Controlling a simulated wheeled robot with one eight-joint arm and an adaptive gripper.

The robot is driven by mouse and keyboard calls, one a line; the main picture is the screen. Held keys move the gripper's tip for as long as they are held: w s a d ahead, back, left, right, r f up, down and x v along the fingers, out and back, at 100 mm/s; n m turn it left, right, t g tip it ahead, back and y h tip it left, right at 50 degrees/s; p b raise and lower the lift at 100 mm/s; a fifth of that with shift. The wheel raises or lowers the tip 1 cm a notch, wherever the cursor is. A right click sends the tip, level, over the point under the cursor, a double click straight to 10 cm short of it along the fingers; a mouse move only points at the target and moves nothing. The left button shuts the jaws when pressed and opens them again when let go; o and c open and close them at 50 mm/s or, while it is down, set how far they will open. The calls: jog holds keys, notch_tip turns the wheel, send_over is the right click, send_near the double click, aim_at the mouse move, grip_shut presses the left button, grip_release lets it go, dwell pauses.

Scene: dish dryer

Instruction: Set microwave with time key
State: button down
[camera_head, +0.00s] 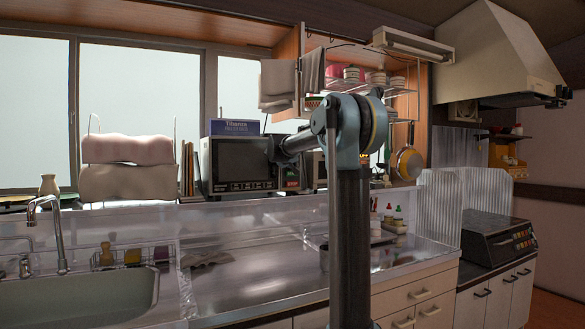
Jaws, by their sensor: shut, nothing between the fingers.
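The microwave (240,163) is a box with a dark front window, a light frame on the left and a row of small controls along its bottom edge. It stands on the ledge behind the counter, below the window. My arm rises in front of the counter and bends back towards it. My gripper (279,149) is shut, small and dark, in front of or beside the microwave's right edge. My arm link partly hides the fingertips. I cannot tell whether they touch the microwave. The time key is too small to make out.
A blue sign box (235,127) sits on the microwave. A white appliance (314,170) stands to its right, partly behind my arm. A sink (80,297) and faucet (50,225) are at left. The steel counter (245,278) is mostly clear.

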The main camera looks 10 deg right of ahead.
jog(key=shift+w+a, duration=0.2)
jog(key=shift+w, duration=0.4)
dwell(0.7)
jog(key=shift+s, duration=0.1)
jog(key=shift+s+d, duration=0.2)
jog(key=shift+s, duration=0.35)
jog(key=shift+s+d, duration=0.2)
jog(key=shift+s, duration=0.35)
jog(key=shift+s, duration=0.1)
jog(key=shift+s+d, duration=0.25)
jog(key=shift+s, duration=0.5)
jog(key=shift+s+d, duration=0.3)
jog(key=shift+s, duration=0.5)
jog(key=shift+s+d, duration=0.25)
jog(key=shift+s, duration=0.5)
jog(key=s, duration=0.1)
jog(key=s+d, duration=0.1)
jog(key=s, duration=0.1)
jog(key=shift+s+d, duration=0.1)
jog(key=shift+s, duration=0.1)
dwell(0.4)
